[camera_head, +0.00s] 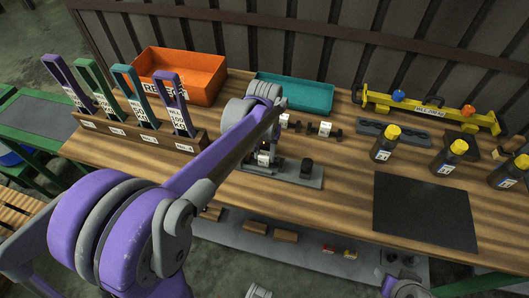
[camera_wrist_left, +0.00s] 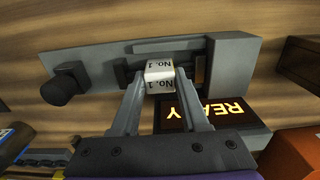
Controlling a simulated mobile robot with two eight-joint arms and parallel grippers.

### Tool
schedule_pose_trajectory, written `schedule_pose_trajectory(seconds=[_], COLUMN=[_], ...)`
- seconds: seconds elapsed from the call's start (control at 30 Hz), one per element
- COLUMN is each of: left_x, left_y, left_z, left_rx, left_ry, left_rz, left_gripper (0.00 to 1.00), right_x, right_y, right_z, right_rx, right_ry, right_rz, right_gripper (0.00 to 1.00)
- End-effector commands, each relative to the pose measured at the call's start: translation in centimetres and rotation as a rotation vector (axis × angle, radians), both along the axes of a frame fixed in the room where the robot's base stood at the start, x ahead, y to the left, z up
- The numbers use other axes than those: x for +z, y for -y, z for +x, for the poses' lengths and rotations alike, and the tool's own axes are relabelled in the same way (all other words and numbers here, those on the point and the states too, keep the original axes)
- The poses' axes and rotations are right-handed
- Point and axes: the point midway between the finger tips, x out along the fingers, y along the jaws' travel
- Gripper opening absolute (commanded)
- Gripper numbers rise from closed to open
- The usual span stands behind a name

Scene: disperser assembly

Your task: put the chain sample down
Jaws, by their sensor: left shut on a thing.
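The chain sample, with a white block marked "No. 1" (camera_wrist_left: 160,75), is between the fingertips of my left gripper (camera_wrist_left: 151,84) in the wrist view. My left gripper (camera_head: 265,152) is shut on it. In the head view the white label (camera_head: 264,159) shows just below the fingers. The sample is over a grey fixture (camera_wrist_left: 225,60) with a black knob (camera_wrist_left: 65,84). The fixture also shows in the head view (camera_head: 285,178). I cannot tell whether the sample touches the fixture. The fingers and my arm hide part of it. No fingers of my right gripper show.
A display reading "READY" (camera_wrist_left: 212,113) stands beside the fixture. Other white-labelled samples (camera_head: 325,129) lie behind it. An orange box (camera_head: 190,75), a teal tray (camera_head: 300,94) and a rack of coloured handles (camera_head: 135,133) stand on the wooden table. Bottles (camera_head: 383,148) stand right, near a dark mat (camera_head: 425,210).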

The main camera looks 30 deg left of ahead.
Motion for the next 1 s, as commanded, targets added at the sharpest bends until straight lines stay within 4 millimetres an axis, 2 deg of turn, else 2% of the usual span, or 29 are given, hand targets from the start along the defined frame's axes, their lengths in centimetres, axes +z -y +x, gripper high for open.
schedule_pose_trajectory(seconds=[0.03, 0.07, 0.2, 0.47, 0.63, 0.77, 1.0], left_x=[-0.3, -0.3, -0.2, -0.2, 0.9, 3.3, 8.5], left_y=[0.0, 0.0, 0.0, 0.0, 0.0, 0.0, 0.0], left_z=[0.0, 0.0, 0.0, 0.0, 0.0, 0.0, 0.0], left_rx=[0.0, 0.0, 0.0, 0.0, 0.0, 0.0, 0.001], left_ry=[0.0, 0.0, 0.0, 0.0, 0.0, 0.001, 0.0], left_rz=[0.0, 0.0, 0.0, 0.0, 0.0, 0.0, 0.0], left_gripper=[0.0, 0.48, 0.73, 0.74, 0.74, 0.74, 0.74], right_x=[-0.2, -0.2, -0.2, -0.1, 0.2, 0.5, 1.0], right_y=[0.0, 0.0, 0.0, 0.0, 0.0, 0.0, 0.0], right_z=[-0.1, -0.1, 0.0, 0.0, 0.1, 0.1, 0.3], right_rx=[0.0, 0.0, 0.0, 0.0, 0.0, 0.0, 0.0], right_ry=[-0.001, -0.001, -0.001, -0.001, 0.001, 0.002, 0.005], right_rz=[0.0, 0.0, 0.0, 0.0, 0.0, 0.0, 0.0], right_gripper=[0.5, 0.5, 0.5, 0.5, 0.5, 0.5, 0.5])
